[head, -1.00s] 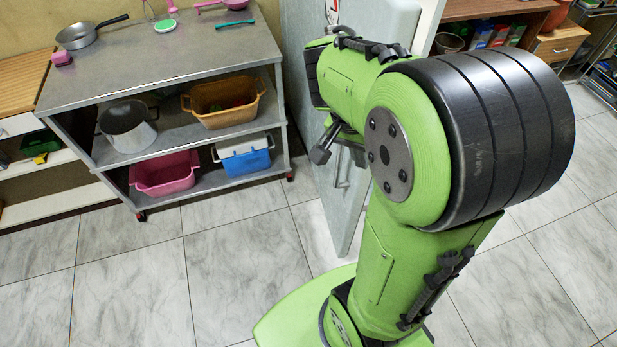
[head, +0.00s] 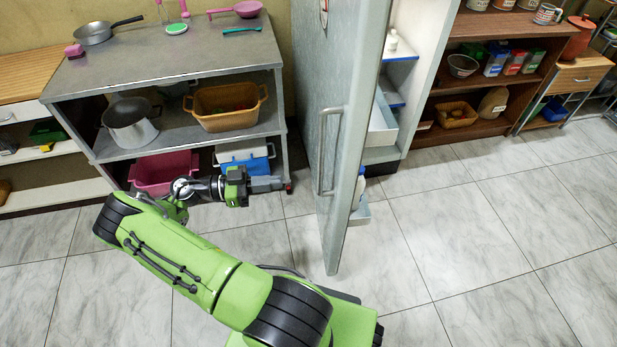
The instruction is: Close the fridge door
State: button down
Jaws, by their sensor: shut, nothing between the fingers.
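The fridge door (head: 347,95) stands wide open and juts out toward me, its grey outer face turned left. Its vertical handle (head: 325,150) is on that face. The fridge (head: 420,55) is behind and to the right of the door, with white shelves and a drawer showing in the opening. My gripper (head: 279,184) is shut and empty. It is left of the door, on its outer side, pointing right toward the door with a gap between them. The door's inner side is mostly hidden.
A metal shelf unit (head: 190,55) with pots and bins stands left of the door, behind my gripper. A brown shelf (head: 500,25) stands right of the fridge. The tiled floor (head: 460,240) right of the door is clear.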

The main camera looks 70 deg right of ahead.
aim_at(339, 176)
jog(key=b+x, duration=0.1)
jog(key=x, duration=1.2)
jog(key=shift+s+d, duration=0.1)
jog(key=shift+s, duration=0.35)
jog(key=shift+d, duration=0.1)
